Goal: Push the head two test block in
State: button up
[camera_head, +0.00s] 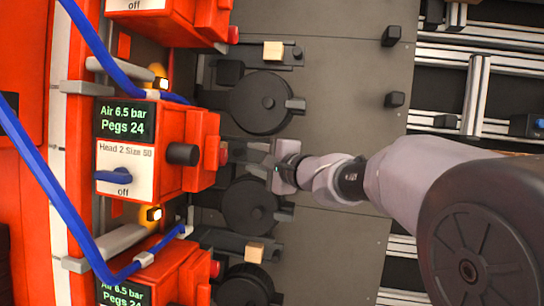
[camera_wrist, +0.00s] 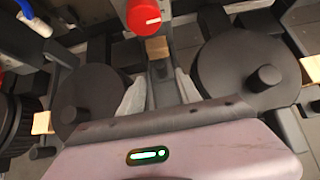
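The head two unit (camera_head: 125,172) is an orange box labelled "Head 2 Size 50", with its blue switch at "off". In the wrist view a small wooden block (camera_wrist: 157,47) sits just beyond my fingertips, below a red knob (camera_wrist: 143,17). I take it for the head two test block; in the head view it is hidden. My gripper (camera_head: 250,155) reaches in from the right, close to the head two unit. In the wrist view my gripper (camera_wrist: 161,80) shows two grey fingers apart, either side of a dark narrow rail, with no block between them.
Black round discs (camera_head: 262,103) (camera_head: 250,206) lie on either side of my gripper. Other wooden blocks (camera_head: 273,51) (camera_head: 254,252) sit at the neighbouring heads. Blue hoses (camera_head: 45,185) cross the left side. The grey plate (camera_head: 340,110) right of the discs is mostly clear.

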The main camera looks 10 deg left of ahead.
jog(key=s+a+v, duration=0.1)
jog(key=v, duration=0.8)
jog(key=shift+s+r, duration=0.35)
jog(key=shift+r, duration=0.1)
